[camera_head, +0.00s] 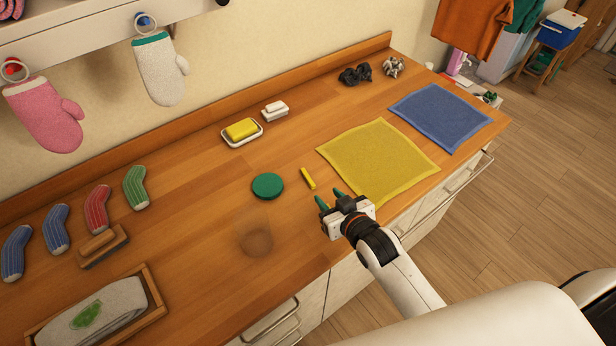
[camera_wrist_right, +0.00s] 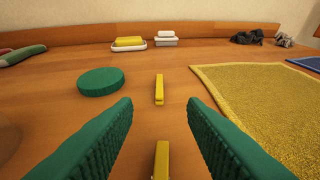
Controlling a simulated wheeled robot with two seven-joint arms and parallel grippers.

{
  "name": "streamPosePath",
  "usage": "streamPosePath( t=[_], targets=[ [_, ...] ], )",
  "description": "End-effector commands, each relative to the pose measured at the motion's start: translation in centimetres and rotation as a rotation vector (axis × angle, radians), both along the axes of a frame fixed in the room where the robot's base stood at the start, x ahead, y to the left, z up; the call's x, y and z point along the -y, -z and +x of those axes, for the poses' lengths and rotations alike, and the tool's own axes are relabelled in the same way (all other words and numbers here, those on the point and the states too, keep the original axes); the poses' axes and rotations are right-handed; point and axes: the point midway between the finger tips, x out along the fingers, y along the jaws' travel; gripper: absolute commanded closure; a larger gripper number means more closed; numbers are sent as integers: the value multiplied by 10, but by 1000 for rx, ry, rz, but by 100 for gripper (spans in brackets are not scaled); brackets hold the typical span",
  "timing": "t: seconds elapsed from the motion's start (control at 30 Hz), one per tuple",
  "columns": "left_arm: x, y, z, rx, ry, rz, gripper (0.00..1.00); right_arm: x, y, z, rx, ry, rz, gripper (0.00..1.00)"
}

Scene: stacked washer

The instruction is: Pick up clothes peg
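A yellow clothes peg (camera_head: 308,178) lies on the wooden counter between the green disc and the yellow cloth. The right wrist view shows this peg (camera_wrist_right: 159,89) ahead of the fingertips, and a second yellow peg-like piece (camera_wrist_right: 161,160) nearer, between the fingers and cut off by the bottom edge. My left gripper is out of view.
A green disc (camera_head: 267,186) lies left of the peg, the yellow cloth (camera_head: 378,156) to its right. A clear glass-like object (camera_head: 255,238) stands near the front.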

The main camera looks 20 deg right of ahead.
Motion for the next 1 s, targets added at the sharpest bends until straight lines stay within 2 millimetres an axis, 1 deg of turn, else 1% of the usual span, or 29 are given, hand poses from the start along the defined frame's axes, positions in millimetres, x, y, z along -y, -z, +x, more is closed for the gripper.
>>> streamPosePath(
  t=[0.03,0.2,0.47,0.67,0.8,1.0],
  targets=[
    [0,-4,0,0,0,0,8,-2,1,10,1,0,0,62],
    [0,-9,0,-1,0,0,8,-5,12,34,0,1,0,62],
    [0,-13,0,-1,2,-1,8,-8,19,50,-2,0,0,62],
    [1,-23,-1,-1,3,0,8,-13,29,73,-3,1,-1,62],
    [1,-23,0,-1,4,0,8,-15,37,87,-2,1,-1,62],
    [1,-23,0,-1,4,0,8,-15,39,91,-1,0,0,62]
  ],
)
